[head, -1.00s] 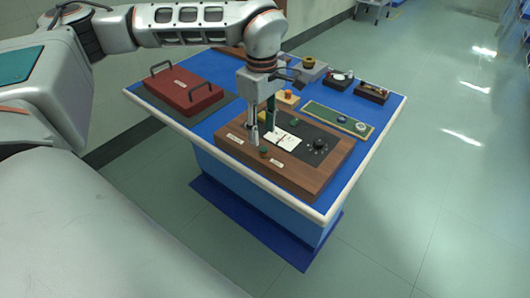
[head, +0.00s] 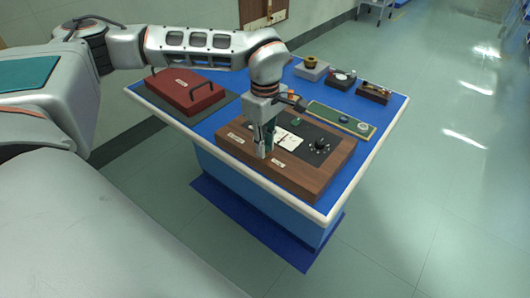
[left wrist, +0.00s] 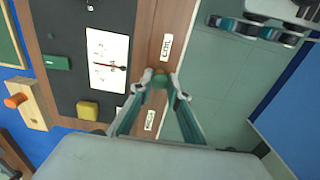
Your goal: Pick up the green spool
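The green spool (left wrist: 160,80) is a small round green piece at the edge of the wooden instrument base (left wrist: 151,35), between two white labels in the left wrist view. My left gripper (left wrist: 160,88) points down over it, with one fingertip on each side, close to it. The frames do not show clearly whether the fingertips touch it. In the head view, my left gripper (head: 266,152) is low over the front of the wooden base (head: 310,180) and hides the spool.
The base carries a black panel (head: 322,133) with a white dial and a knob, plus a green block (left wrist: 56,62) and a yellow block (left wrist: 88,110). A red case (head: 185,92) is at left. Grey (head: 311,73) and dark boxes stand at the back.

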